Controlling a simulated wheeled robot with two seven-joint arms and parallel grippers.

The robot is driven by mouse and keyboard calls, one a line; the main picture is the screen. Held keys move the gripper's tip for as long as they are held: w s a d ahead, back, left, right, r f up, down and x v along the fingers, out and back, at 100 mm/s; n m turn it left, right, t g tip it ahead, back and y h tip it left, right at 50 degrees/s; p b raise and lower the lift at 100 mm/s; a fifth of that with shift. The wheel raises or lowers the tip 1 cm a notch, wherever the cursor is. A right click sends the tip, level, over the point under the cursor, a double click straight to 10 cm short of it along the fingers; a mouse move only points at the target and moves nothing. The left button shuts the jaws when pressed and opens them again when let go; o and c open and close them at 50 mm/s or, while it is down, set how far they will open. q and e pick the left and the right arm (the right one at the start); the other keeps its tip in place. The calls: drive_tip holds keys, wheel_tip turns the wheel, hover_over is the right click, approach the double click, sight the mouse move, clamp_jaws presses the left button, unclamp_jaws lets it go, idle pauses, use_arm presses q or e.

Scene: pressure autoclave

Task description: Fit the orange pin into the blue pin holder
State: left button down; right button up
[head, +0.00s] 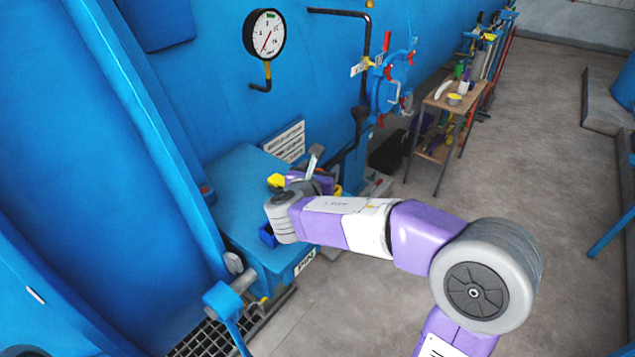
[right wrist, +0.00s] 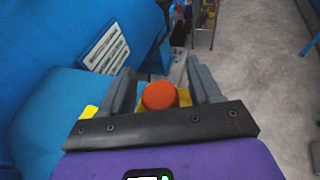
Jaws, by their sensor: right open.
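The orange pin (right wrist: 160,95) shows as a round orange-red end in the right wrist view. It lies between the two grey fingers of my open right gripper (right wrist: 160,78), with a visible gap on the left side; contact on the right cannot be told. In the head view the right gripper (head: 314,163) is over the blue bench, largely behind my own wrist, and the pin is hidden. A small blue holder (head: 267,235) shows partly beside my wrist on the bench; its opening cannot be made out. My left gripper is not in view.
The blue bench (head: 232,195) stands against the large blue vessel. Yellow parts (head: 276,181) sit close around the right gripper. A pressure gauge (head: 264,34) and dark pipe (head: 362,70) are above.

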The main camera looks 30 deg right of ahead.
drive_tip(key=c, duration=1.1)
drive_tip(key=shift+o, duration=0.2)
drive_tip(key=r+p, duration=0.1)
drive_tip(key=r, duration=0.2)
drive_tip(key=r+p, duration=0.1)
drive_tip(key=r, duration=0.2)
drive_tip(key=r+p, duration=0.1)
drive_tip(key=r, duration=0.3)
drive_tip(key=shift+a+p, duration=0.3)
drive_tip(key=shift+a, duration=0.1)
drive_tip(key=s+a+p, duration=0.3)
drive_tip(key=a+p, duration=0.2)
drive_tip(key=a, duration=0.1)
drive_tip(key=s+a+p, duration=0.2)
drive_tip(key=a+p, duration=0.3)
drive_tip(key=a, duration=0.2)
drive_tip(key=shift+s+r, duration=0.3)
drive_tip(key=shift+s, duration=0.1)
